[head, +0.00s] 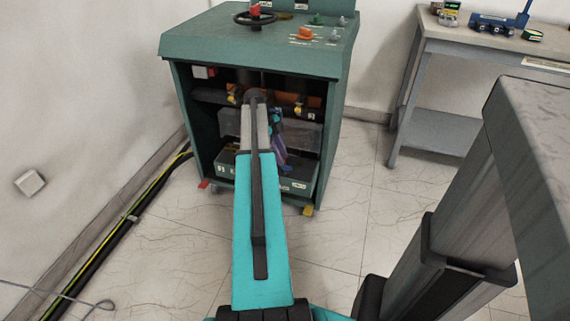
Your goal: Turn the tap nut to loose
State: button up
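A green cabinet (330,135) with an open front stands ahead of me. Inside, a dark horizontal bar carries small yellow-and-orange fittings, one at the left (232,97) and one at the right (298,109). I cannot make out which part is the tap nut; it may be hidden behind my arm. My teal arm reaches forward into the opening, and its far end is at the middle of the bar's height. Small dark, teal and purple parts show just right of the arm's end, but my gripper's fingers cannot be made out. Whether they touch anything is unclear.
The cabinet top has a black handwheel (255,18) and an orange knob (305,34). A drawer-like bin (300,184) sits low inside. A grey workbench (480,45) with tools stands at the right. Cables (120,230) run along the left wall. The tiled floor between is clear.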

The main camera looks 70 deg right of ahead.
aim_at(286, 166)
jog(key=shift+x, duration=2)
jog(key=shift+c, duration=0.4)
